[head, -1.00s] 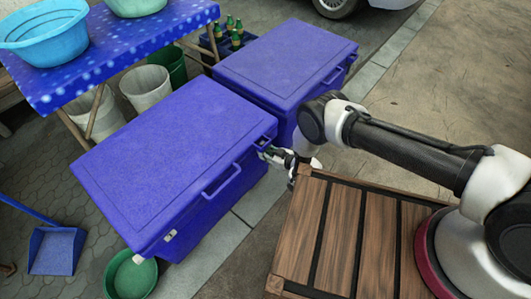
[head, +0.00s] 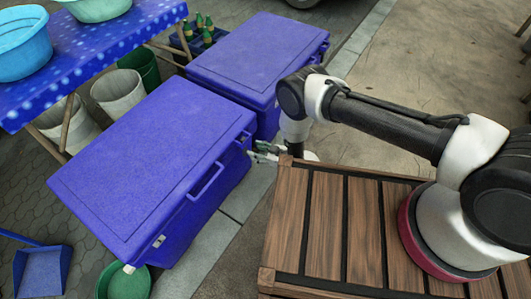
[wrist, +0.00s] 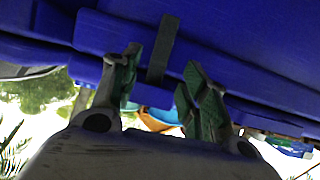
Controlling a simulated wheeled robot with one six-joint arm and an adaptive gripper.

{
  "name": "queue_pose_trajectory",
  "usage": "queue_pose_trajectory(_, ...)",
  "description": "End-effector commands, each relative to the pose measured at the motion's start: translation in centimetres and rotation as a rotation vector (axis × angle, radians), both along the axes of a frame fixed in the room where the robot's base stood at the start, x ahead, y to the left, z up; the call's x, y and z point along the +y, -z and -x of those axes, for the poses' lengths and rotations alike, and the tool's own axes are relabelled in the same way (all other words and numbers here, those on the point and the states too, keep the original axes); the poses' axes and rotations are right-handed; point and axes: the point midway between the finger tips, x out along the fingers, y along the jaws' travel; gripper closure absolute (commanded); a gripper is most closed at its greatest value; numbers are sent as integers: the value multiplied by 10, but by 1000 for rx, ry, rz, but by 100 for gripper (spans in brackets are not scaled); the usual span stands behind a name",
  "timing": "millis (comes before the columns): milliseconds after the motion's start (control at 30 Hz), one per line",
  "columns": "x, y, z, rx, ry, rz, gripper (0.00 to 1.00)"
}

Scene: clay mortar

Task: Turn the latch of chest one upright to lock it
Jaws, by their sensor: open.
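The nearer blue chest (head: 150,160) stands closed on the ground in the head view. It has a pale latch (head: 158,241) at its near front end and a second latch (head: 244,140) at its far front end. My gripper (head: 256,153) is open and empty just off that far latch. In the wrist view my gripper's green-padded fingers (wrist: 162,92) are spread below the chest's lid edge. A dark grey latch strip (wrist: 161,48) lies between and beyond the fingertips. Contact with it cannot be told. Which chest is chest one is not marked.
A second blue chest (head: 258,60) stands just behind the nearer one. A front handle (head: 207,182) sticks out between the latches. My wooden deck (head: 325,230) is close on the right. A blue table (head: 100,55) with basins and buckets stands behind left.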

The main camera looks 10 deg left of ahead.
Motion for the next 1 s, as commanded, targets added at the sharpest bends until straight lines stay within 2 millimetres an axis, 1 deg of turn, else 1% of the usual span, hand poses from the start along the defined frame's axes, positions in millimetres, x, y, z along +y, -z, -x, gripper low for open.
queue_pose_trajectory(33, -11, -4, 4, 3, 2, 3, 55)
queue_pose_trajectory(100, -22, -10, 8, 1, 2, 2, 55)
queue_pose_trajectory(200, -36, -16, 14, 1, 1, 1, 55)
queue_pose_trajectory(300, -44, -19, 18, 0, 1, 0, 55)
queue_pose_trajectory(433, -48, -22, 20, -1, 1, -1, 55)
queue_pose_trajectory(933, -48, -21, 20, 1, 1, -2, 55)
queue_pose_trajectory(1000, -50, -16, 22, 16, 0, 21, 55)
